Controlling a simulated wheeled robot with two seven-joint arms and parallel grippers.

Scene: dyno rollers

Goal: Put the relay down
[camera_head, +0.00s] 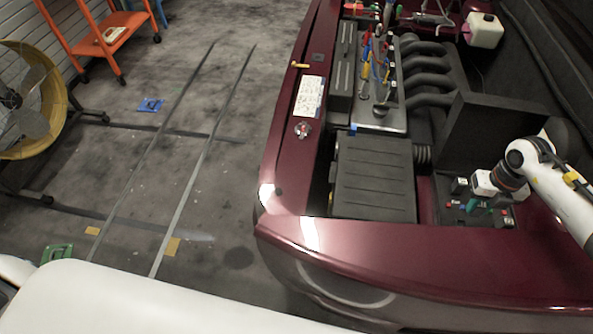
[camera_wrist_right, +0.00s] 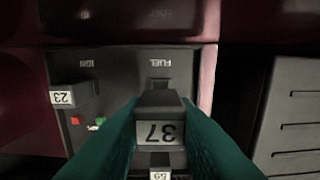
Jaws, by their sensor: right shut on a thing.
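My right gripper (camera_wrist_right: 160,120) is shut on a dark relay (camera_wrist_right: 158,101) with a pale label that reads 37 upside down. Its teal fingers lie on both sides of the relay. The relay is over the dark relay panel (camera_wrist_right: 125,66), below the FUEL marking in the picture; whether it touches the panel I cannot tell. In the head view the right gripper (camera_head: 471,205) is low over the panel (camera_head: 487,219) at the right of the engine bay. The relay's underside is hidden. My left gripper is not in view.
Another relay (camera_wrist_right: 68,97), labelled 23, stands beside the IGN marking. A further labelled relay (camera_wrist_right: 160,170) shows partly at the bottom. A black ribbed box (camera_head: 373,178) is left of the panel. Tools (camera_head: 377,60) lie farther back in the bay.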

